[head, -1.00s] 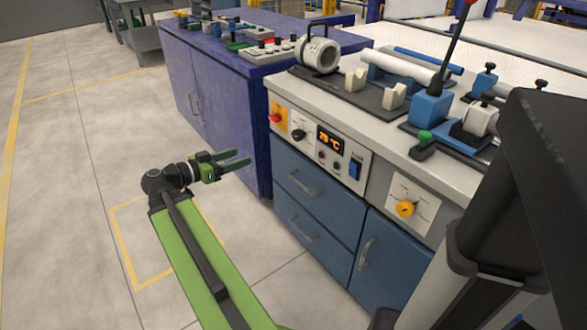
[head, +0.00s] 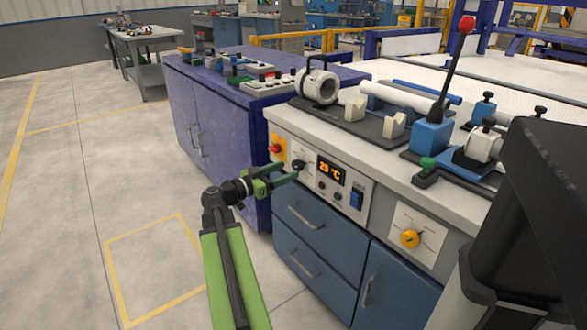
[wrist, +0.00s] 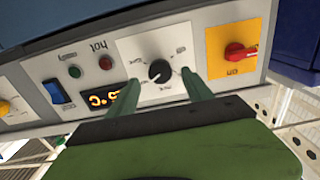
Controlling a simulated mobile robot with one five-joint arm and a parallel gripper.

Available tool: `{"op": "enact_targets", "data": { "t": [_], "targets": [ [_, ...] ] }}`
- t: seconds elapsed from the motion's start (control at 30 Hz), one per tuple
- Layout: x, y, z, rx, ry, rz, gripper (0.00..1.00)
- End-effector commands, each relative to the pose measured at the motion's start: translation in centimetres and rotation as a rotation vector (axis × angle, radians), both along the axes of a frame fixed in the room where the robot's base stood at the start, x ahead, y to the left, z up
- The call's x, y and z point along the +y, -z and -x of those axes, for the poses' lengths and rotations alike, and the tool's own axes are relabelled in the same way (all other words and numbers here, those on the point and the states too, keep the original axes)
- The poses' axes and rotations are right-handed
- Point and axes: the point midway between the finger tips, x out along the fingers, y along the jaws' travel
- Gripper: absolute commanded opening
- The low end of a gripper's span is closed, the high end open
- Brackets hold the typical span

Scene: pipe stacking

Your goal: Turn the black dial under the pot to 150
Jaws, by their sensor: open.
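The black dial (head: 299,165) sits on a white square plate on the front panel, below the grey-white pot (head: 318,87) on the bench top. The wrist view shows the same dial (wrist: 160,71) upside down, with small scale marks around it; its setting is too small to read. My gripper (head: 286,171) is open in front of the dial. In the wrist view its two green fingers (wrist: 163,86) point at the plate, one to each side below the dial, with nothing between them. I cannot tell whether they touch the panel.
An orange plate with a red switch (wrist: 236,51) lies beside the dial. A lit orange display (head: 330,171), small buttons and a blue rocker switch (head: 356,199) are on its other side. A yellow dial (head: 410,239) sits farther right. Drawer handles protrude below. Open floor lies left.

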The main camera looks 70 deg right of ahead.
Motion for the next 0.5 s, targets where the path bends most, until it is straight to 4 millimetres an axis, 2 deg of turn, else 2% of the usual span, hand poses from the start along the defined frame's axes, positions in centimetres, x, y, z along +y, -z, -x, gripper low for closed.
{"op": "enact_targets", "data": {
  "t": [0.1, 0.2, 0.5],
  "targets": [
    [-2.0, 0.0, 1.2, 0.000, 0.002, 0.000, 0.59],
    [-2.9, 0.0, 1.8, 0.000, 0.001, 0.000, 0.59],
    [-3.4, 0.0, 2.2, 0.000, 0.001, 0.000, 0.59]
  ]
}}
